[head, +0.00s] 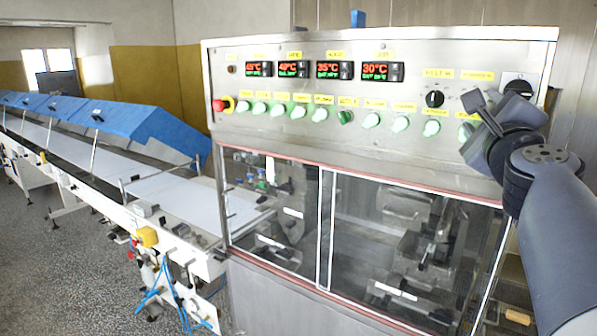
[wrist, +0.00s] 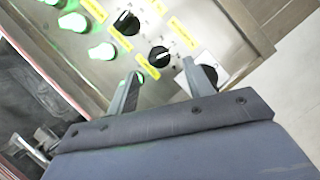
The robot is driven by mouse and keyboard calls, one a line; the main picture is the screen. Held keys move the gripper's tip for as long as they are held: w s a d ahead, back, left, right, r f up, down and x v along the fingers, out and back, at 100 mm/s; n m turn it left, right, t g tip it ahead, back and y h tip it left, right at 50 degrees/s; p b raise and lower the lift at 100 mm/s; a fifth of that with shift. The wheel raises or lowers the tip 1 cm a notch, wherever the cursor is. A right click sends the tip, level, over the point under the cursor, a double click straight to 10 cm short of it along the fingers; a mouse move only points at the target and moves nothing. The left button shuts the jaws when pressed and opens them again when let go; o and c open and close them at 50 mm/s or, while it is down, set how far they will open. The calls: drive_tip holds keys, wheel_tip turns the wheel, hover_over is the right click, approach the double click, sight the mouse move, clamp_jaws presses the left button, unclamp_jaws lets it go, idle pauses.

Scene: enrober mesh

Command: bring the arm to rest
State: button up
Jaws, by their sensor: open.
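My gripper (head: 482,108) is raised at the right end of the machine's control panel (head: 222,57), in front of its face. In the wrist view, my gripper (wrist: 165,75) has its two grey fingers spread apart, with nothing between them but the panel behind. Black rotary knobs (wrist: 127,23) and lit green buttons (wrist: 101,51) lie beyond the fingers. The right finger partly covers a black switch on a white plate (wrist: 212,62). I cannot tell whether a fingertip touches the panel. My arm comes in from the right edge of the head view.
The glass-fronted cabinet (head: 410,245) stands below the panel. A red emergency button (head: 218,105) sits at the panel's left end. A conveyor (head: 150,190) with blue covers (head: 150,125) runs off to the left. Open floor (head: 50,260) lies at the lower left.

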drive_tip(key=shift+n, duration=0.4)
drive_tip(key=p+x, duration=0.1)
drive_tip(key=x, duration=0.4)
drive_tip(key=shift+w+r, duration=0.15)
drive_tip(key=shift+w, duration=0.25)
drive_tip(key=shift+s+a+n+p, duration=0.1)
drive_tip(key=shift+n+p, duration=0.2)
drive_tip(key=shift+p, duration=0.05)
drive_tip(key=shift+f+g, duration=0.25)
drive_tip(key=shift+g, duration=0.05)
